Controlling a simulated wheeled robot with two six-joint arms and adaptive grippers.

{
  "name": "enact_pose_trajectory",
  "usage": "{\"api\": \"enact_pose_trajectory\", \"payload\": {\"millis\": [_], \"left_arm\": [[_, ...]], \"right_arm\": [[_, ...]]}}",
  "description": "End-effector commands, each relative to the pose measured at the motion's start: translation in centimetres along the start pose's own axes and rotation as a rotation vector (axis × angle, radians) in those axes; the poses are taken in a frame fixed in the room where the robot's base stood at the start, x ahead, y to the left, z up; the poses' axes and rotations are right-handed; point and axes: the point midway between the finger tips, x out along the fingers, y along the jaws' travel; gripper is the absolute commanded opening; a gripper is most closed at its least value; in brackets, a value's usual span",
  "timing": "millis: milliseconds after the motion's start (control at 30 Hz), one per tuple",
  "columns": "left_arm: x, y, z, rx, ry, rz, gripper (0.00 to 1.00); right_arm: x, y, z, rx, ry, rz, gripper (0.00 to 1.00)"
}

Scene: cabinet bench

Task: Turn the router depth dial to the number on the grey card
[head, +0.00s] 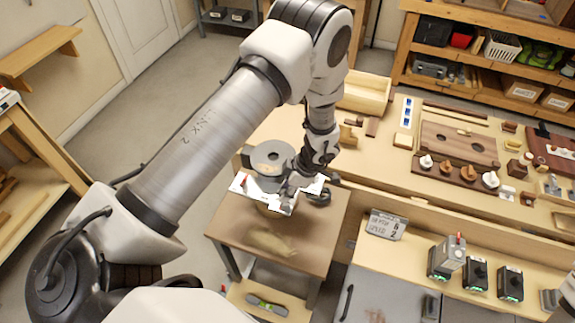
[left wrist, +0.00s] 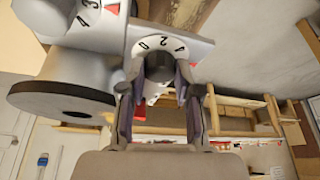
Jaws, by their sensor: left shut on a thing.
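The router (head: 268,155), a grey round-bodied tool on a pale base, stands on the small brown table in the head view. My left gripper (head: 291,190) is at its near right side. In the left wrist view the gripper (left wrist: 160,80) is shut on a dark knob (left wrist: 159,68) inside a white number ring (left wrist: 168,44) showing 0, 2 and 4. Another dial (left wrist: 95,12) with 3, 4 and a red pointer shows at the upper left. The grey card (head: 387,225) seems to read depth 6, speed 2. My right gripper is out of view.
A shelf (head: 480,50) stands behind.

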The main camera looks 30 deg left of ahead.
Motion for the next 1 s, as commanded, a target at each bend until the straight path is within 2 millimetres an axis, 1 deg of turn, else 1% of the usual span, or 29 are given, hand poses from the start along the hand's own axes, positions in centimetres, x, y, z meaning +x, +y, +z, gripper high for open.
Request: {"api": "enact_pose_trajectory", "payload": {"millis": [100, 133, 167, 433, 567, 667, 900, 1000], "left_arm": [[0.1, -0.1, -0.1, 0.001, 0.003, -0.003, 0.0], [0.1, -0.1, -0.1, 0.001, 0.003, -0.003, 0.36], [0.1, -0.1, -0.1, 0.001, 0.003, -0.003, 0.42], [0.0, -0.1, 0.0, 0.001, 0.001, -0.001, 0.42], [-0.9, 0.1, 0.0, -0.001, 0.0, 0.002, 0.42], [-2.8, 0.1, 0.0, -0.001, 0.0, 0.003, 0.42], [-8.9, 0.1, -0.1, -0.001, 0.0, 0.002, 0.42], [-10.7, 0.1, -0.1, 0.0, 0.001, 0.0, 0.42]], "right_arm": [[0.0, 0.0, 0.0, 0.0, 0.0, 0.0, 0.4], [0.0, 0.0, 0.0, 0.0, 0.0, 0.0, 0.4], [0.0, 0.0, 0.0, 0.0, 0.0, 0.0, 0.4], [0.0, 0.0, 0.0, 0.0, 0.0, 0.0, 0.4], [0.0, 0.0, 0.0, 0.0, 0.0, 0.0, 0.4], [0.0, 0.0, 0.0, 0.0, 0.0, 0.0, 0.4], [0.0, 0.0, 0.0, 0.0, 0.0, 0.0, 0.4], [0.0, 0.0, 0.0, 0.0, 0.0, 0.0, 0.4]]}}
